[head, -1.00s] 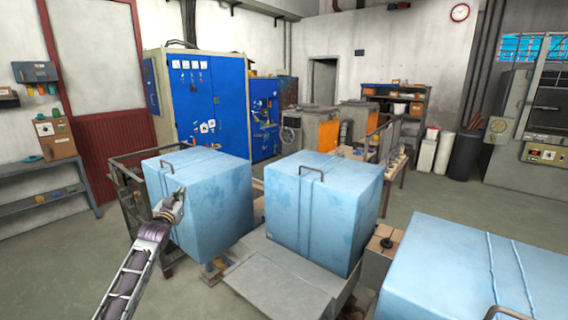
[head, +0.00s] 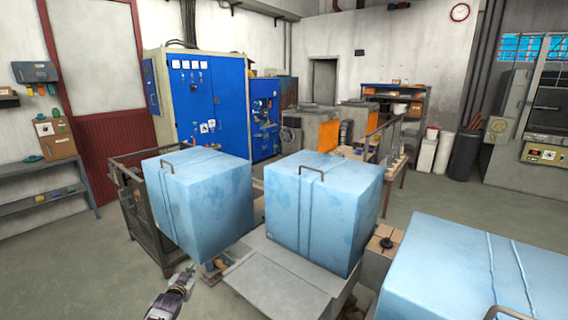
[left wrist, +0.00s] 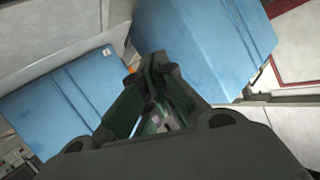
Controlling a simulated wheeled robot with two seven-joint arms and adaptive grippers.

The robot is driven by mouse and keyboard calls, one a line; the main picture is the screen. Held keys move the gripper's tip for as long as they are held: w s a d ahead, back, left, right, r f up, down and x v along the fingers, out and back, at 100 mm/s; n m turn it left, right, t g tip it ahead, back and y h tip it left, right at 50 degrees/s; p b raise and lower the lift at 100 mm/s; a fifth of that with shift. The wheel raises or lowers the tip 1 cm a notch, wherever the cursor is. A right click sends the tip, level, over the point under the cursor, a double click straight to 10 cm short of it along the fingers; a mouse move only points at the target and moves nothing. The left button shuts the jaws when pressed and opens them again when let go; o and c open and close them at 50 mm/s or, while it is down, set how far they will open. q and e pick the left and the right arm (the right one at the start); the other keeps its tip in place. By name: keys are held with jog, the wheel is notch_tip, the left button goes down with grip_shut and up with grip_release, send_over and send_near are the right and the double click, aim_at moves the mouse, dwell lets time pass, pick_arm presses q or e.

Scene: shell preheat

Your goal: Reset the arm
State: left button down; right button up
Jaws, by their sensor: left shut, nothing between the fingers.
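My left gripper (head: 181,283) is low at the bottom of the head view, in front of the left light-blue box (head: 205,200) and apart from it. In the left wrist view its fingers (left wrist: 157,68) come together at the tips, shut with nothing between them. A second blue box (head: 325,210) stands in the middle, and a third blue box (head: 460,270) fills the lower right. Each box has a metal handle on it. Blue boxes also show behind the fingers in the left wrist view. My right gripper is not in view.
A grey metal plate (head: 280,285) lies in front of the middle box. A metal-framed cart (head: 140,205) stands beside the left box. A blue electrical cabinet (head: 197,105) is behind. The floor (head: 70,270) at the left is clear.

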pick_arm(q)
jog(key=s+d+f+g, duration=0.2)
jog(key=s+f+g, duration=0.1)
jog(key=s+f, duration=1.2)
jog(key=s+d+f+g, duration=0.3)
jog(key=s+f, duration=0.9)
jog(key=f, duration=0.6)
jog(key=s+d+f+g, duration=0.2)
jog(key=s+f, duration=0.3)
jog(key=s, duration=0.9)
jog(key=s+d+f+g, duration=0.2)
jog(key=s+f, duration=0.3)
jog(key=s, duration=0.9)
jog(key=s+d+f+g+h, duration=0.1)
jog(key=s+f+g, duration=0.2)
jog(key=s, duration=1.2)
notch_tip(320, 180, down, 3)
jog(key=shift+d+r, duration=0.1)
jog(key=shift+d, duration=0.3)
notch_tip(320, 180, down, 5)
jog(key=b, duration=0.4)
jog(key=shift+r+b, duration=0.2)
jog(key=shift+b, duration=0.2)
